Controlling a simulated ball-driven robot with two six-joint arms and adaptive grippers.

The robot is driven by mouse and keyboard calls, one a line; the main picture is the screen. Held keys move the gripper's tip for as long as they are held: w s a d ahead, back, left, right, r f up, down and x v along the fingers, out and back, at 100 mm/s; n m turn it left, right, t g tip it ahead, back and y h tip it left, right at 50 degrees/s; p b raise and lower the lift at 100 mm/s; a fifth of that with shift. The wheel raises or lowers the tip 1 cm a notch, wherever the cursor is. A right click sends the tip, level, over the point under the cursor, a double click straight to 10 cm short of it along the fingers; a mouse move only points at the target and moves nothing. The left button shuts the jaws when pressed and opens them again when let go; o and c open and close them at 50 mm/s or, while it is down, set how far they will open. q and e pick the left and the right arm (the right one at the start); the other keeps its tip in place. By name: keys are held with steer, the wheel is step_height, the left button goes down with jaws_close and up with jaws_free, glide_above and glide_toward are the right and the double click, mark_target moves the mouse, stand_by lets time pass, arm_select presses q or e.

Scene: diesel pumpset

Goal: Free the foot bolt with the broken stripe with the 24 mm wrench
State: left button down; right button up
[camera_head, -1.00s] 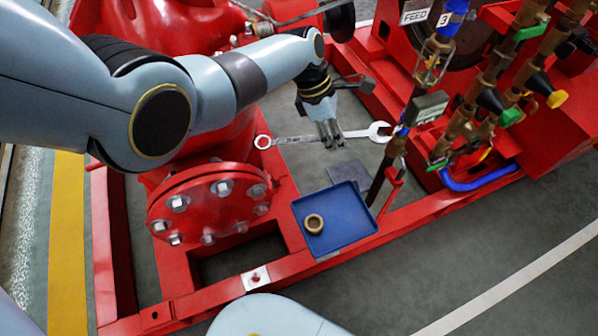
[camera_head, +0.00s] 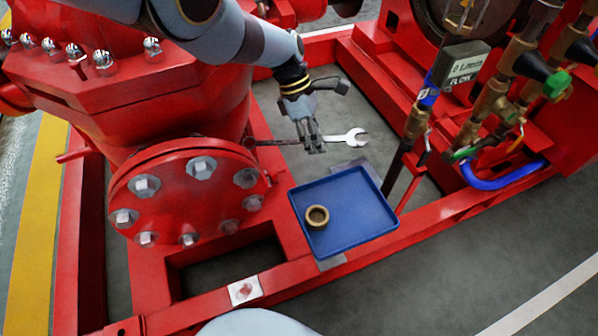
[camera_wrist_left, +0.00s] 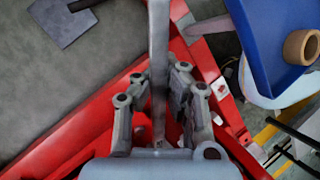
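The wrench (camera_head: 347,137) is a grey steel spanner lying crosswise in my left gripper (camera_head: 312,146), with its open jaw to the right. A pale square plate with a small red spot (camera_head: 243,291) sits on the front rail; I cannot make out a bolt stripe. My right gripper is not in view.
A blue tray (camera_head: 355,232) with a brass ring (camera_head: 317,216) rests on the red frame (camera_head: 285,294). A bolted red flange (camera_head: 184,190) stands left of the wrench. Pipes and valves (camera_head: 490,110) rise at the right. Grey floor lies open inside the frame.

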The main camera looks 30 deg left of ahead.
arm_select(q)
steer(key=shift+a+f, duration=0.1)
steer(key=shift+f, duration=0.2)
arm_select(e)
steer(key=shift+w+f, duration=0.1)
arm_select(q)
steer(key=a+f+b, duration=0.4)
steer(key=f+b, duration=0.7)
steer(key=f, duration=0.1)
steer(key=shift+a+g, duration=0.15)
steer(key=shift+g, duration=0.25)
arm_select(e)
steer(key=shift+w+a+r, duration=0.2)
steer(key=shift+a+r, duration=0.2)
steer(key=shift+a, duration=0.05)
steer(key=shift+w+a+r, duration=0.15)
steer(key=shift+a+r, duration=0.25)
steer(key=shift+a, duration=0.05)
arm_select(q)
steer(key=shift+r, duration=0.15)
